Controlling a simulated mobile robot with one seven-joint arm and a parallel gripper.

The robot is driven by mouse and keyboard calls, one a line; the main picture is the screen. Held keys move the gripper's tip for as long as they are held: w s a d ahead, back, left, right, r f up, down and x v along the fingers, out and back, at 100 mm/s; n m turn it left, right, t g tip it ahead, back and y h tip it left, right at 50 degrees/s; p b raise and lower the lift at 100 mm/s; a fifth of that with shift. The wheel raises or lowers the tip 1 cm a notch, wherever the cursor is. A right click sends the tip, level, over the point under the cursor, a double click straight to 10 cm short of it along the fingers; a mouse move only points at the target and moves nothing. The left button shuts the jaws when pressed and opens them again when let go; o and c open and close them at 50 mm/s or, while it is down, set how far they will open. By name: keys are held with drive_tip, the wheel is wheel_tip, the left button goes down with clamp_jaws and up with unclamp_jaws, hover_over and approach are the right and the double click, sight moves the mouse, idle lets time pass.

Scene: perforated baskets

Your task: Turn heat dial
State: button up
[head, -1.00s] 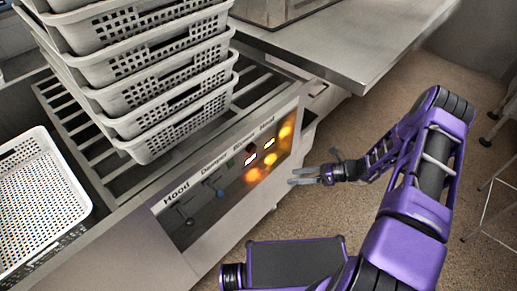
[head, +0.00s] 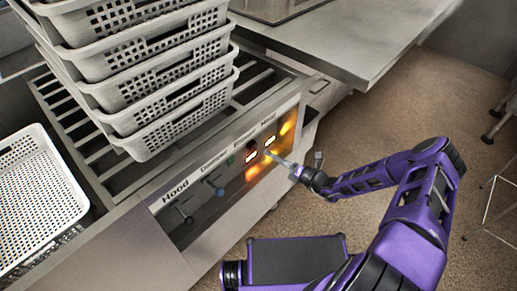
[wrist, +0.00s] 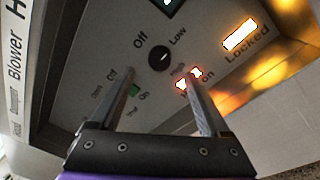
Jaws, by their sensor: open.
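A dark control panel (head: 228,200) sits in the front of the metal counter, under labels including Hood. In the wrist view, a round black dial (wrist: 159,58) has Off, Low and High marked around it. Whether this is the heat dial cannot be told for sure; the fourth heading is cut off after its H. My gripper (head: 272,156) reaches the panel's right half in the head view. In the wrist view, my gripper (wrist: 158,79) is open and empty, its fingers apart on either side below the dial. Contact with the dial is not visible.
A lit Locked sign (wrist: 240,36) and a red-white lamp (wrist: 189,78) glow beside the dial. Stacked white baskets (head: 185,120) stand on the slatted counter; another basket (head: 75,205) is at left. Open floor (head: 400,120) lies to the right.

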sight(256, 146)
drive_tip(key=x, duration=0.7)
drive_tip(key=shift+b, duration=0.3)
clamp_jaws()
